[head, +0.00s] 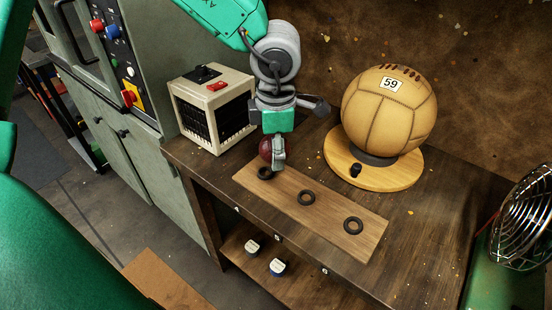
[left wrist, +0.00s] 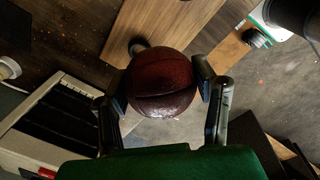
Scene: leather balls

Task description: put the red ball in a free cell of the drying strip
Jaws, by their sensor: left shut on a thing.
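My left gripper (head: 272,154) points down and is shut on the dark red ball (head: 266,147). In the left wrist view the red ball (left wrist: 162,85) sits between the two fingers. The drying strip (head: 335,222) is a light wooden board on the bench with three black ring cells. The left ring (head: 265,173) shows just below the ball, partly covered; the middle ring (head: 307,198) and right ring (head: 353,226) look empty. The ball appears close over the left ring; whether they touch I cannot tell. My right gripper is not in view.
A tan ball marked 59 (head: 390,110) rests on a round wooden stand (head: 398,177) behind the strip. A cream heater-like box (head: 213,110) stands left of my gripper. A fan (head: 525,220) is at the right edge. Letters mark the bench's front edge.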

